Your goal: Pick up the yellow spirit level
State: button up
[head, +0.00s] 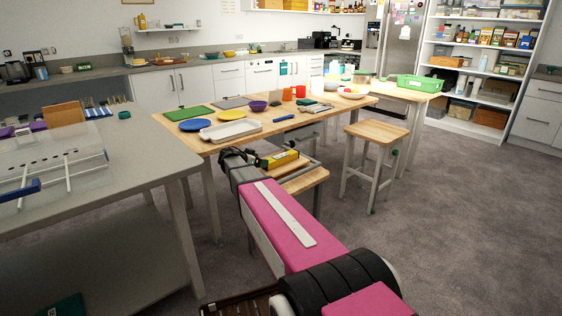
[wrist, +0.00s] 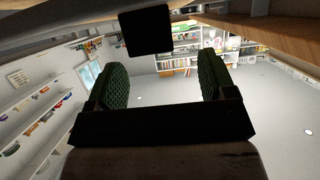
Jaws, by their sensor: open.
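The yellow spirit level (head: 283,158) shows in the head view as a short yellow bar with dark parts. It appears at the back left of a low wooden stool seat under the long table's front edge. My gripper (head: 248,157) is just left of it in that view, at the end of my pink arm. I cannot tell whether they touch. In the wrist view my gripper (wrist: 162,88) has its two green-padded fingers wide apart, with nothing held between them. The level is not identifiable there.
The long wooden table (head: 225,144) holds plates, a white tray (head: 230,131) and cups. A wooden stool (head: 377,131) stands right of the low seat (head: 305,180). A grey table (head: 140,170) with a clear box is at left. Carpet is open at right.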

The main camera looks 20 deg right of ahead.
aim_at(281, 159)
jog(key=shift+s+f+x, duration=0.1)
jog(key=shift+s+x, duration=0.1)
jog(key=shift+x, duration=1.3)
jog(key=shift+s+f+x, duration=0.1)
jog(key=shift+s+x, duration=0.05)
jog(key=shift+x, duration=1.4)
jog(key=shift+c, duration=0.3)
jog(key=c, duration=1)
